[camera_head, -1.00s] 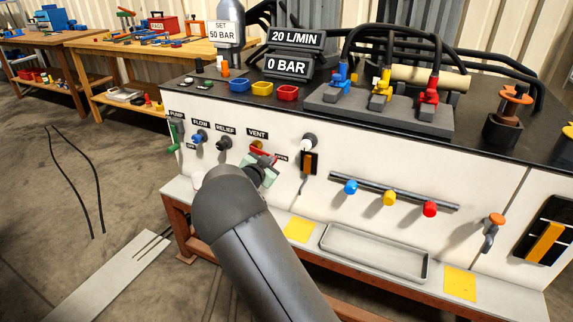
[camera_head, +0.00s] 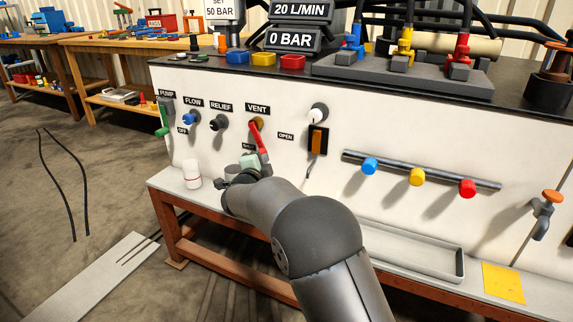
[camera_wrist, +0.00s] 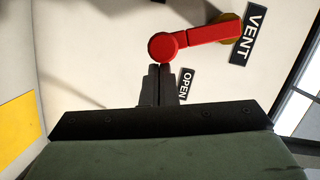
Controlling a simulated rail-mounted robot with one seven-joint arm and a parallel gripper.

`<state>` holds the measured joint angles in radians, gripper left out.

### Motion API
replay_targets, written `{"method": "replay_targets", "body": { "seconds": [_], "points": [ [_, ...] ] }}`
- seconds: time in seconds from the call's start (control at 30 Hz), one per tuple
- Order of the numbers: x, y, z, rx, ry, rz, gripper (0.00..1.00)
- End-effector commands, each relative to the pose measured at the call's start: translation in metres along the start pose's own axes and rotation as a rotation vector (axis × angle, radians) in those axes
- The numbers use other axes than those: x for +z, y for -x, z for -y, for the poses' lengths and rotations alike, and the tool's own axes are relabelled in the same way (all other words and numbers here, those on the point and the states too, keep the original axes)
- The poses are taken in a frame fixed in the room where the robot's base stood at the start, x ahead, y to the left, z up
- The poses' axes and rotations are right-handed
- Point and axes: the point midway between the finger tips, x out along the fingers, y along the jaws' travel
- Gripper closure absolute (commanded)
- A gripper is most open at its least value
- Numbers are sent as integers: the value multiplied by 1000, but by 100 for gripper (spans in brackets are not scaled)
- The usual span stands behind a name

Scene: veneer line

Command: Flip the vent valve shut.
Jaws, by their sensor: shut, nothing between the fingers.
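The red lever of the vent valve (camera_head: 258,138) is on the white panel below the VENT label. It hangs down and leans slightly right from its brass pivot. In the wrist view the red lever (camera_wrist: 198,38) ends in a round knob. My gripper (camera_wrist: 158,84) is shut and empty, its fingertips right beside the knob on the side of the OPEN label (camera_wrist: 185,84); I cannot tell whether they touch. In the head view the OPEN label (camera_head: 286,136) is right of the lever. A second label (camera_head: 248,146) left of the lever is partly hidden.
The blue FLOW knob (camera_head: 194,117) and dark RELIEF knob (camera_head: 218,122) are to the left. An orange-and-black switch (camera_head: 317,140) is close on the right. A white cup (camera_head: 192,175) stands on the ledge below. The display (camera_head: 292,39) reads 0 BAR.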

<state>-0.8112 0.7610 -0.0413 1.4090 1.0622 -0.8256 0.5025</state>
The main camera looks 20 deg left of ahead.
Motion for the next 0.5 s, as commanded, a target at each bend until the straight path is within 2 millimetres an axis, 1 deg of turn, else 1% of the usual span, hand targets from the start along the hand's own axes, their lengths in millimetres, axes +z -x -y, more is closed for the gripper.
{"method": "replay_targets", "body": {
  "seconds": [0.03, 0.2, 0.5],
  "points": [
    [6, 0, -3, 1, 1, 4, 100],
    [18, -3, -5, 1, 3, 4, 100],
    [30, -6, -10, 2, 5, 3, 100]
  ]
}}
